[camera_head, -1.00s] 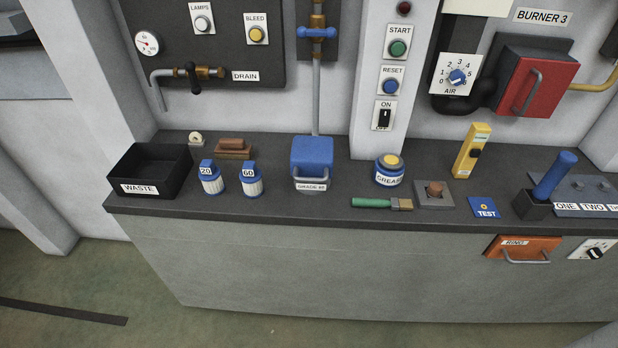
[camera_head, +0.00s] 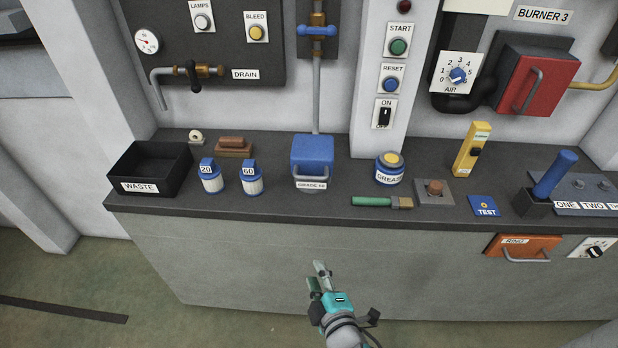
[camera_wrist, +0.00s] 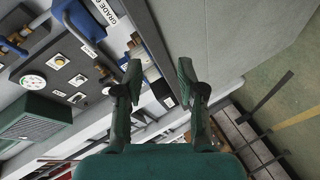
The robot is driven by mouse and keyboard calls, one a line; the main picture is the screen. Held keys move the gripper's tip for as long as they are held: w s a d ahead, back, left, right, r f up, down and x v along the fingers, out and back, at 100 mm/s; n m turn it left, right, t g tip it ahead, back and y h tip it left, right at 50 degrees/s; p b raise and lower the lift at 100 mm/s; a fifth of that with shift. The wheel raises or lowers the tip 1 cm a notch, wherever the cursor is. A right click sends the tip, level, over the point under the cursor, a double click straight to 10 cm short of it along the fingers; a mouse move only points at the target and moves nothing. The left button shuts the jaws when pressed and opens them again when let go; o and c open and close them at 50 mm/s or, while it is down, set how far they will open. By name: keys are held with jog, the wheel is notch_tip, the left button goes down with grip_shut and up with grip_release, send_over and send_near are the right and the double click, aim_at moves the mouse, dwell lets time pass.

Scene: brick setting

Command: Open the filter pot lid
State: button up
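The filter pot appears to be the blue box-shaped vessel (camera_head: 312,152) on the dark bench, below a vertical grey pipe. A grey bar handle (camera_head: 312,176) crosses its front, above a label that seems to read GRADE 60. The blue lid looks shut. In the wrist view, the pot's blue side (camera_wrist: 90,22) and curved handle (camera_wrist: 73,25) show at the upper left. My gripper (camera_head: 318,276) is in front of the bench, below its front edge and apart from the pot. In the wrist view, its two green fingers (camera_wrist: 159,78) are spread with nothing between them.
Blue-white bottles (camera_head: 211,177) marked 20 and 60 and a black WASTE bin (camera_head: 150,172) stand left of the pot. A GREASE jar (camera_head: 389,170) and green-handled brush (camera_head: 380,202) are to its right. The bench top (camera_head: 300,207) before the pot is clear.

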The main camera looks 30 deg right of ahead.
jog(key=w+d+r+h, duration=0.2)
jog(key=w+r, duration=0.2)
jog(key=w, duration=0.2)
jog(key=g+h, duration=0.2)
jog(key=h, duration=0.1)
send_near(309, 179)
jog(key=shift+n, duration=0.3)
jog(key=x, duration=1)
jog(key=shift+w+d+f, duration=0.15)
jog(key=shift+w, duration=0.1)
grip_shut()
